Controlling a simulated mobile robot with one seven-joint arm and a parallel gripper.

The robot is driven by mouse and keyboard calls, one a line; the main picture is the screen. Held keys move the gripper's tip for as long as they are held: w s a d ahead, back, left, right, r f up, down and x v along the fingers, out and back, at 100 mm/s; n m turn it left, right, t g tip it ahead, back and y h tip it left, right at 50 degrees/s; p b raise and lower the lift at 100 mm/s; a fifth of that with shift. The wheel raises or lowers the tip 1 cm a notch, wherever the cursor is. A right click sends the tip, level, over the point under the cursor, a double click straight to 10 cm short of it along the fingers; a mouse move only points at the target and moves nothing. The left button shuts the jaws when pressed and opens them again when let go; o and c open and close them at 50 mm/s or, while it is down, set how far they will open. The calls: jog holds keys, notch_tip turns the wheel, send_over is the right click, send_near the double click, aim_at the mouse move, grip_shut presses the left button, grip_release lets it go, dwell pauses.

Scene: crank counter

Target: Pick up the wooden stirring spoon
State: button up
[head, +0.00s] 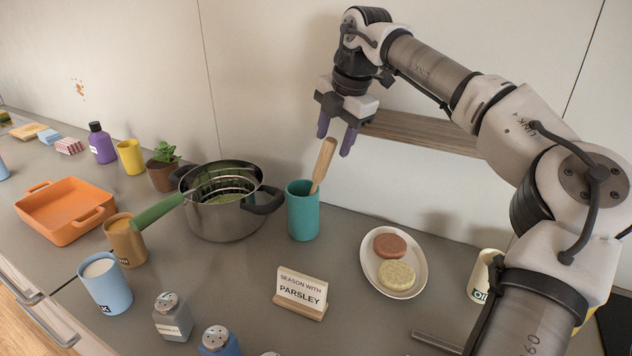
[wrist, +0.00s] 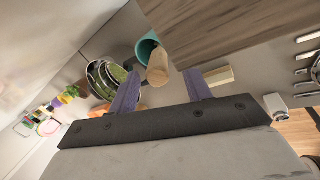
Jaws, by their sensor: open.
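The wooden stirring spoon (head: 325,160) stands in a teal cup (head: 302,213) on the counter, its upper part leaning right above the rim. Its lower part is hidden in the cup. My gripper (head: 336,138) is open and empty, pointing down just above the spoon's top end. In the wrist view the spoon's pale end (wrist: 158,68) shows between my two purple fingers (wrist: 162,76), with the teal cup (wrist: 146,45) beyond it. I see no contact between the fingers and the spoon.
A wooden wall shelf (head: 425,132) is close to the right of my gripper. A steel pot (head: 222,218) with a green-handled strainer stands left of the cup. A parsley sign (head: 302,290) and a plate of patties (head: 410,288) are in front and right.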

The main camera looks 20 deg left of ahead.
aim_at(325, 157)
jog(key=shift+a+p+x, duration=0.15)
jog(key=shift+p+x, duration=0.4)
jog(key=shift+x, duration=0.95)
jog(key=shift+a+p+x, duration=0.15)
jog(key=shift+p+x, duration=0.35)
jog(key=shift+x, duration=0.95)
jog(key=shift+s+r, duration=0.1)
jog(key=shift+s, duration=0.05)
grip_shut()
